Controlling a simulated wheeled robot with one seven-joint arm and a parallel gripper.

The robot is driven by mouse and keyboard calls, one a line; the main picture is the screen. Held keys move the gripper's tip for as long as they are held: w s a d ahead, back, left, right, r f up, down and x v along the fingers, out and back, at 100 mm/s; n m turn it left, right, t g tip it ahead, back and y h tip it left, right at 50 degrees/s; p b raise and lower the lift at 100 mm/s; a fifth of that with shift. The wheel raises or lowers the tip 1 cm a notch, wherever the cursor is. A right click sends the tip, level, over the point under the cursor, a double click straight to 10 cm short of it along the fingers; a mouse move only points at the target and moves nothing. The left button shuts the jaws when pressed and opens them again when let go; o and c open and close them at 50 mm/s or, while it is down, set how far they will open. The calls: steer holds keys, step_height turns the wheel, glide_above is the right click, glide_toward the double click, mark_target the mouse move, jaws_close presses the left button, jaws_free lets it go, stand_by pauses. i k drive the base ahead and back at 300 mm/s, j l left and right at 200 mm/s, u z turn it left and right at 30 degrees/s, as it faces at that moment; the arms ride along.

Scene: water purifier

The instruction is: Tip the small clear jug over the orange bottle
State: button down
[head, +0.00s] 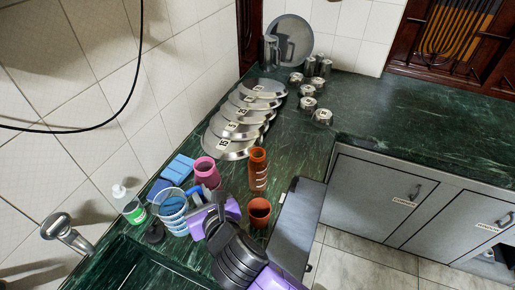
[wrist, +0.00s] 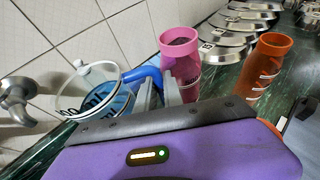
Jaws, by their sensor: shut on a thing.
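I cannot tell whether the jug's base touches the counter. The orange bottle (head: 258,172) stands upright and open-topped to the right of the jug. It also shows in the wrist view (wrist: 262,68), right of my gripper and apart from it.
A pink cup (head: 206,173) stands between jug and bottle. A shorter orange cup (head: 259,211) is close to my arm. A blue sponge (head: 178,168), a soap bottle (head: 129,205) and a tap (head: 66,232) are at left. Several steel lids (head: 228,148) lie behind. The right counter (head: 420,125) is clear.

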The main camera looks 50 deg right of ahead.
mark_target(258, 163)
steer(key=k+j, duration=0.2)
steer(key=k, duration=0.3)
steer(key=k+j, duration=0.25)
steer(key=k, duration=0.2)
steer(key=k+j, duration=0.2)
steer(key=k, duration=0.3)
steer(key=i+l+z, duration=0.15)
steer(key=i+z, duration=0.55)
steer(key=z, duration=0.15)
